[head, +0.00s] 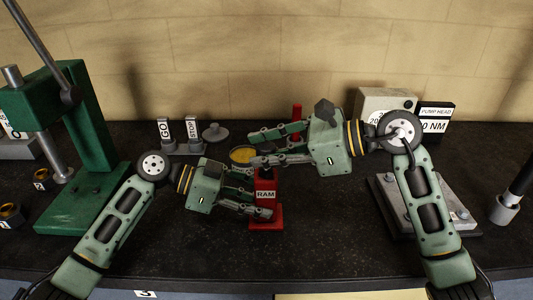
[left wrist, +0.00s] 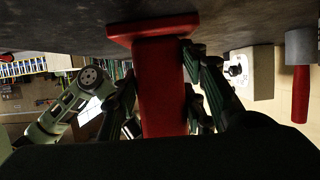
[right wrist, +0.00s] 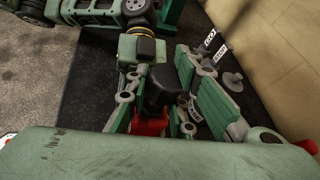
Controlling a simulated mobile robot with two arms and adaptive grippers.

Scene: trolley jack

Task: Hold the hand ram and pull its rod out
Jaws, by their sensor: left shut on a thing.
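The red hand ram (head: 267,223), labelled RAM, stands upright on the dark bench top. My left gripper (head: 260,194) is shut on its body from the left. In the left wrist view the red body (left wrist: 161,85) sits between the two fingers, with its base plate at the top of the picture. My right gripper (head: 256,149) is open above the ram. In the right wrist view a dark knob (right wrist: 163,92) on top of the ram lies between the spread fingers. Whether either finger touches the knob cannot be told. The rod itself is hidden.
A green press (head: 95,150) stands at the left. GO (head: 165,130) and STOP (head: 194,132) tags, a grey knob (head: 215,133) and a yellow dish (head: 243,155) are behind the ram. A metal plate (head: 380,190) and a PUMP HEAD sign (head: 436,112) are right. The front bench is clear.

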